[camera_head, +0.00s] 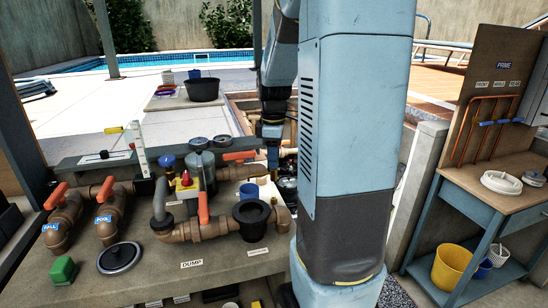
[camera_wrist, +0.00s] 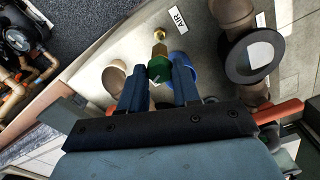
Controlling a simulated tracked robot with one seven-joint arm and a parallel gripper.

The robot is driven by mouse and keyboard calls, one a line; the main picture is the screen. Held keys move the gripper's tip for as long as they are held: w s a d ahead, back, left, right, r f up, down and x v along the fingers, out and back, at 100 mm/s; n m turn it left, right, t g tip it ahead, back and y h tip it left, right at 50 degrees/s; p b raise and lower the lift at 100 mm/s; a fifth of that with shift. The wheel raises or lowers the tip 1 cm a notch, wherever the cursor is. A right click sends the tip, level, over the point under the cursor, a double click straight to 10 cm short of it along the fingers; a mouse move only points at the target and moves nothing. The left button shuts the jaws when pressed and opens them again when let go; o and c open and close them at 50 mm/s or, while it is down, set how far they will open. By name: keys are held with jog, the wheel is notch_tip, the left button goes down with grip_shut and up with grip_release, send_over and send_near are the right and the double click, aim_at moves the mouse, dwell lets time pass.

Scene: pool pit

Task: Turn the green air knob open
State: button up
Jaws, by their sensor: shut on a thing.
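The green air knob (camera_wrist: 160,70) sits between my two blue fingers in the wrist view, at the end of a brass fitting (camera_wrist: 159,42). A pale mark shows on its face. The AIR label (camera_wrist: 179,20) is on the bench surface beside the fitting. My gripper (camera_wrist: 159,64) is shut on the knob. In the head view my gripper (camera_head: 272,162) points down behind the pipework, and the knob cannot be made out there.
A blue cup (camera_head: 249,191) stands close to my gripper. A side bench (camera_head: 505,196) with a yellow bucket (camera_head: 452,266) stands at the right.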

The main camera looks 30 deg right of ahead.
jog(key=shift+s+d+f, duration=0.1)
jog(key=shift+s, duration=0.05)
jog(key=o, duration=1.1)
jog(key=shift+c, duration=0.2)
notch_tip(320, 180, up, 14)
jog(key=shift+f, duration=0.1)
dwell(0.3)
jog(key=s+a+f+m+t, duration=0.3)
jog(key=s+a+m+t, duration=0.2)
jog(key=s+a+m, duration=0.5)
jog(key=s+a, duration=0.6)
jog(key=s, duration=0.1)
jog(key=shift+t, duration=0.3)
